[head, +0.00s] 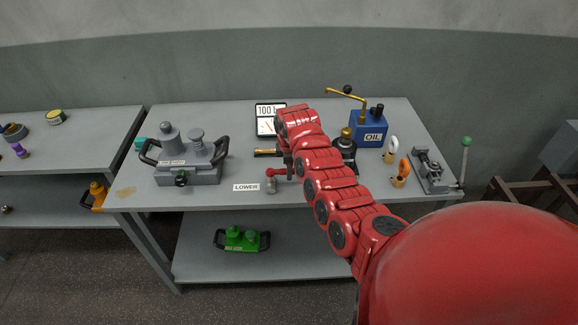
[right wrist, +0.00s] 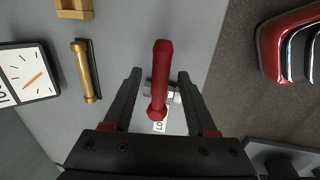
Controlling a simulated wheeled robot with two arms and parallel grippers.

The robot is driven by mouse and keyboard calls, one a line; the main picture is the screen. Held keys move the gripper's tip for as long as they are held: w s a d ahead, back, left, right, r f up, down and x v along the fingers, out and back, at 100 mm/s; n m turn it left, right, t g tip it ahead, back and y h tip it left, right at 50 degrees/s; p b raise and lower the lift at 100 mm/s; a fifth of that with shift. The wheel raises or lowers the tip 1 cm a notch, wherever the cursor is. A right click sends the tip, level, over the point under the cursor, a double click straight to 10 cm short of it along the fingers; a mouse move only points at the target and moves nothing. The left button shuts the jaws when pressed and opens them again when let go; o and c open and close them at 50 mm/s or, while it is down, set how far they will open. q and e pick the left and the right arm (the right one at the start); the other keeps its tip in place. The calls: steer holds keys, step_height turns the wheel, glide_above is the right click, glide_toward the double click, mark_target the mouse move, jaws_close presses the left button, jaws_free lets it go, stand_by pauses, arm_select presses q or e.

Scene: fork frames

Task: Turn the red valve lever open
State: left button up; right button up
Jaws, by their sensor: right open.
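The red valve lever (head: 277,172) sits on a small grey valve (head: 271,186) near the front edge of the workbench, right of a "LOWER" label (head: 246,187). My right arm reaches over the bench, and its gripper (head: 288,167) is at the lever. In the right wrist view the red lever (right wrist: 161,70) runs lengthwise between the two dark fingers of the open right gripper (right wrist: 158,76). A gap shows on each side of the lever. The valve body (right wrist: 171,94) is partly hidden behind the lever. My left gripper is not in view.
A grey pump unit (head: 190,160) is at left. A blue oil can (head: 368,128), padlocks (head: 401,175) and a vise-like device (head: 434,172) are at right. The bench front near the label is clear.

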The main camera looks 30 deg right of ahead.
jaws_close()
stand_by(0.4)
stand_by(1.1)
